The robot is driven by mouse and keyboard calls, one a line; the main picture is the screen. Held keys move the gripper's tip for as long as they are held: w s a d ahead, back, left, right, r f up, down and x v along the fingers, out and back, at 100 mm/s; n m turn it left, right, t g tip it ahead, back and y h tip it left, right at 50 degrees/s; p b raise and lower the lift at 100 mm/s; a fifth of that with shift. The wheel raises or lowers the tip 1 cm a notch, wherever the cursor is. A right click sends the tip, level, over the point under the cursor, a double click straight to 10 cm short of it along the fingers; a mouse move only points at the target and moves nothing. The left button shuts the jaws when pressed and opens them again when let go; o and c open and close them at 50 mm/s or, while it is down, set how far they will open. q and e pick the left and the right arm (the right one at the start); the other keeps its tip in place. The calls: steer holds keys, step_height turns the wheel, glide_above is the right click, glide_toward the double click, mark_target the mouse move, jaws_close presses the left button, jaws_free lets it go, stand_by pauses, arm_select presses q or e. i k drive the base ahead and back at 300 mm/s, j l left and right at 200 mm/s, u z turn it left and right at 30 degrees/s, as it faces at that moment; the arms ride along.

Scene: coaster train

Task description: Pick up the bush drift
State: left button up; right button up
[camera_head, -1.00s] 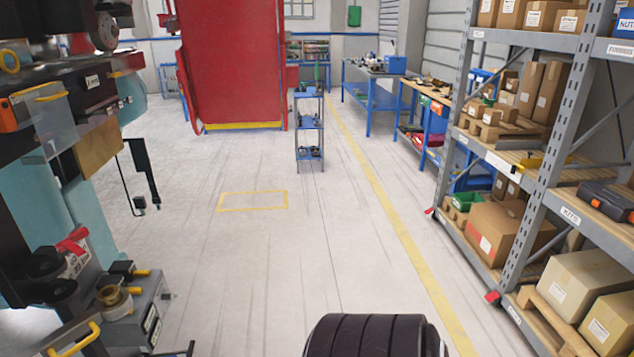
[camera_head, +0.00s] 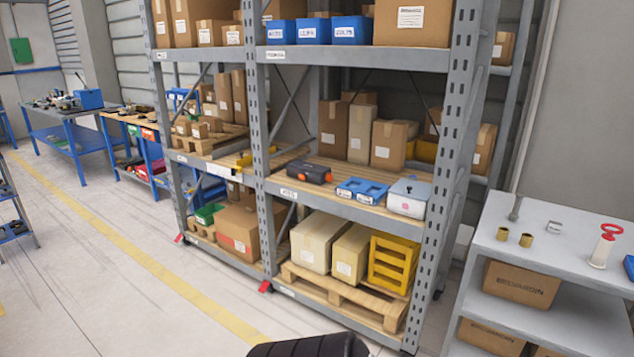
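A small grey metal pin-like piece (camera_head: 515,208) stands upright on the top of a light grey shelf cart (camera_head: 570,243) at the right edge. It may be the bush drift, but it is too small to be sure. A small silver ring-like part (camera_head: 554,227) and a white cylinder with a red ring-shaped top (camera_head: 604,245) are further right on the same top.
A tall grey rack (camera_head: 440,180) with boxes and blue bins stands left of the cart. A yellow crate (camera_head: 394,264) sits on its low pallet. Blue workbenches (camera_head: 75,135) stand at the back left. The floor at the lower left is open, with a yellow line (camera_head: 165,275).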

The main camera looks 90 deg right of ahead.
mark_target(514, 215)
steer(key=z, duration=4)
steer(key=u, duration=3.7)
steer(key=l+z, duration=0.1)
steer(key=z, duration=0.35)
steer(key=l+z, duration=0.15)
steer(key=z, duration=0.3)
steer(key=l+z, duration=0.1)
steer(key=z, duration=0.3)
steer(key=l+z, duration=0.15)
steer(key=z, duration=0.3)
steer(key=l+z, duration=0.1)
steer(key=z, duration=0.35)
